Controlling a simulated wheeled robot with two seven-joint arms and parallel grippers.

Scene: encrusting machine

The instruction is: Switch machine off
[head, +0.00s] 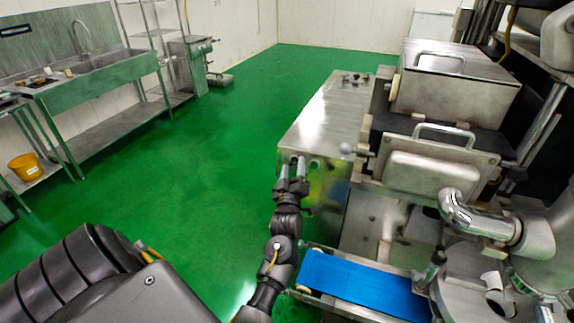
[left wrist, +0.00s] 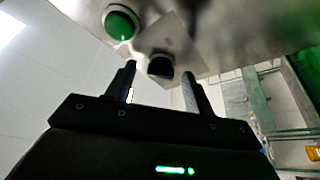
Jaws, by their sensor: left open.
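The encrusting machine (head: 325,120) is a steel unit with a flat top, hoppers and a blue conveyor belt (head: 360,284). My left gripper (head: 292,168) is at the near left end of its steel cabinet, fingers pointing at that face. In the left wrist view a green round button (left wrist: 120,24) and a dark round knob (left wrist: 160,66) sit on the steel panel. My left gripper (left wrist: 160,88) is open and empty, with the dark knob in line with the gap between its fingertips. Whether the fingers touch the knob cannot be told. My right gripper is out of view.
A steel sink bench (head: 100,75) stands along the left wall, with an orange bucket (head: 25,167) on a low shelf nearby. The green floor (head: 190,155) between bench and machine is clear. A curved steel pipe (head: 470,215) juts out at the right.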

